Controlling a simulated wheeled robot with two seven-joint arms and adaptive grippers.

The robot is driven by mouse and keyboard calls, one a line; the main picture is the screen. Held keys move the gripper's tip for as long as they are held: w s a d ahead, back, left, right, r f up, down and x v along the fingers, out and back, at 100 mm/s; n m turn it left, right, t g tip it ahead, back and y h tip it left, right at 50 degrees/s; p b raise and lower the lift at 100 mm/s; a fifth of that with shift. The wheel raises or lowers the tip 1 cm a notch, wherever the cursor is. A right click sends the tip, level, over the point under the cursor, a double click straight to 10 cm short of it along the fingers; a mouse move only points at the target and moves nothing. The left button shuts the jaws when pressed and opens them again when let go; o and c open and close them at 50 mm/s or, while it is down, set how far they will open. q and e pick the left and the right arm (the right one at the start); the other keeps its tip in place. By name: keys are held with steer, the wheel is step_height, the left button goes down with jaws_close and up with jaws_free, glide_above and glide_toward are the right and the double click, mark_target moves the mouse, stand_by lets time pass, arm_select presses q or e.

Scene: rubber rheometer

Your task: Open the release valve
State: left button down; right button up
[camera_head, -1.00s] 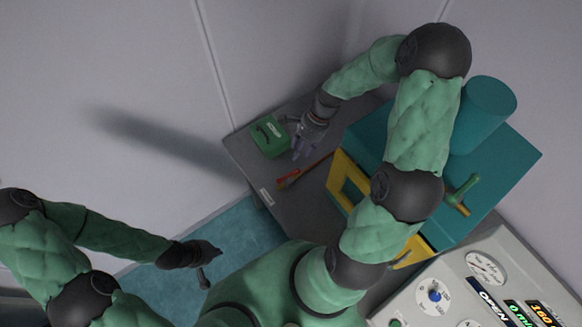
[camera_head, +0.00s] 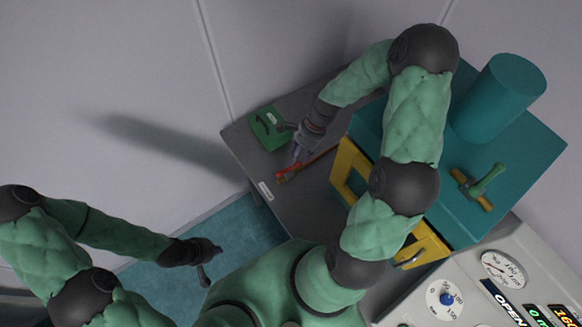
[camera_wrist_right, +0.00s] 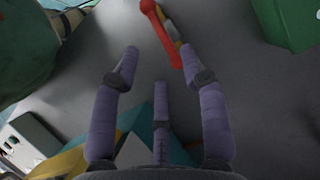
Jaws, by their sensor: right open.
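A green handle (camera_head: 487,182) on a brass-coloured bar stands on top of the teal machine (camera_head: 530,165). I cannot tell from the frames whether this is the release valve. A tool with a red end (camera_head: 288,172) lies on the dark grey table. My right gripper (camera_head: 298,157) is over this tool, far from the green handle. In the right wrist view its purple fingers (camera_wrist_right: 158,68) are spread and empty, with the red end (camera_wrist_right: 152,12) just beyond them. My left gripper (camera_head: 205,265) hangs low at the left; its fingers are unclear.
A green box (camera_head: 268,128) sits behind my right gripper. A yellow frame (camera_head: 345,165) stands at the machine's front. A control panel with a blue knob (camera_head: 446,299) and a gauge (camera_head: 503,268) is at lower right.

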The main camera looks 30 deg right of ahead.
mark_target(290, 169)
steer(key=x, duration=0.7)
jaws_close()
